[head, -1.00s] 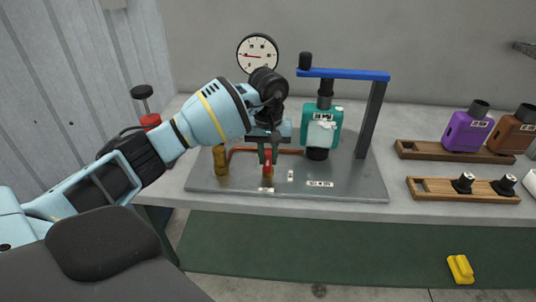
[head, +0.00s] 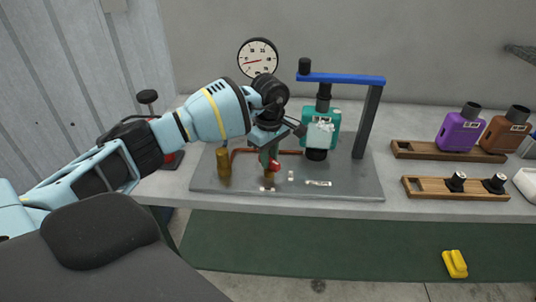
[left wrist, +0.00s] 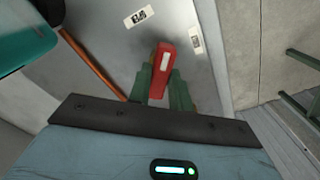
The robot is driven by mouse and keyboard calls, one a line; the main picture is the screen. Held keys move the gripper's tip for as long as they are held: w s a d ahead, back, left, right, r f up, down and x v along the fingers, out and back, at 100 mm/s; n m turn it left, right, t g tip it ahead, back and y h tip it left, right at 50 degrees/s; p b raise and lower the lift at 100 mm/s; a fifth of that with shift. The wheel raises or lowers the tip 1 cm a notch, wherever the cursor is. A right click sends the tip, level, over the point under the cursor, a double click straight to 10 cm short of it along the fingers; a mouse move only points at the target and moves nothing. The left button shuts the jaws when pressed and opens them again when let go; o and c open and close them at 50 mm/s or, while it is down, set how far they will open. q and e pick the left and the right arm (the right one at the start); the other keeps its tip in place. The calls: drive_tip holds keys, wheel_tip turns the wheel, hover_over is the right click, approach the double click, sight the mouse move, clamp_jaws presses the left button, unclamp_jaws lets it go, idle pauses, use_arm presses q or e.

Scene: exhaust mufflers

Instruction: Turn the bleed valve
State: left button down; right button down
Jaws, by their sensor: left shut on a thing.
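The bleed valve has a red handle (head: 274,164) on a small brass body (head: 269,180) on the grey metal plate (head: 340,188). My left gripper (head: 269,158) points down at the valve and is shut on the red handle. In the left wrist view the red handle (left wrist: 163,70) stands between the two greenish fingers (left wrist: 161,88), with a white mark on it. My right gripper is not in view.
A teal muffler (head: 333,118) stands on the plate under a blue bar (head: 345,79) on a dark post. A gauge (head: 257,58) is on the wall behind. A brass cylinder (head: 223,163) and copper pipe (head: 290,152) are beside the valve. Wooden trays (head: 420,150) lie to the right.

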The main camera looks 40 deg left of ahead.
use_arm(q)
drive_tip(key=n+p, duration=0.1)
drive_tip(key=n, duration=0.2)
drive_tip(key=shift+r+n, duration=0.1)
drive_tip(key=shift+n, duration=0.3)
drive_tip(key=shift+n+p, duration=0.5)
drive_tip(key=shift+n, duration=1.4)
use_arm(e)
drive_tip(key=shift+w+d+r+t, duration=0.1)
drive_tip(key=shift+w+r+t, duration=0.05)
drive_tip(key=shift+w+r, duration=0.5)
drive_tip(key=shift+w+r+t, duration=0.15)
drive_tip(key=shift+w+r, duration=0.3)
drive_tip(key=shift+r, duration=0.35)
use_arm(q)
drive_tip(key=shift+n, duration=0.3)
drive_tip(key=c, duration=1.3)
unclamp_jaws()
drive_tip(key=shift+r, duration=3.8)
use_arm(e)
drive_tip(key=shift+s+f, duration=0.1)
